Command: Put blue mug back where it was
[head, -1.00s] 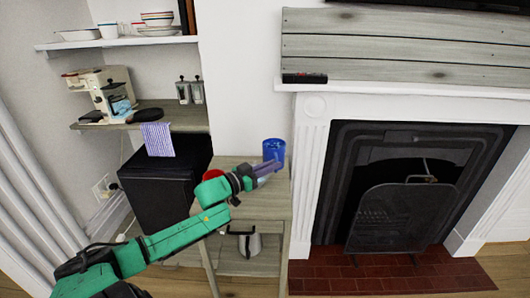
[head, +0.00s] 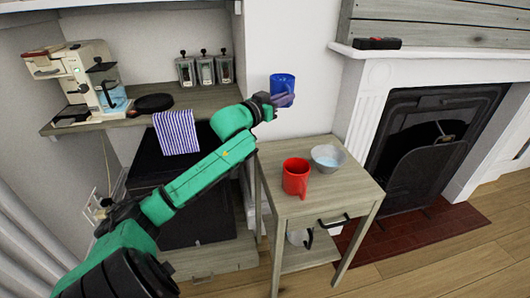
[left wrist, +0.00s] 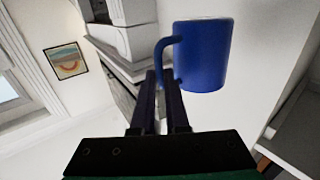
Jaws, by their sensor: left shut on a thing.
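The blue mug (head: 283,85) is held up in the air above the back of the small wooden side table (head: 322,202). My left gripper (head: 279,99) is shut on the mug's handle. In the left wrist view, the mug (left wrist: 203,55) is upright and the fingers of the left gripper (left wrist: 160,85) close on its handle, at the left side of the body. My right gripper is not in view.
A red mug (head: 295,178) and a pale bowl (head: 327,157) stand on the side table. A wall shelf (head: 185,103) at left holds a coffee machine (head: 92,80), a black pan (head: 153,103) and several canisters (head: 204,69). A fireplace (head: 425,140) is at right.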

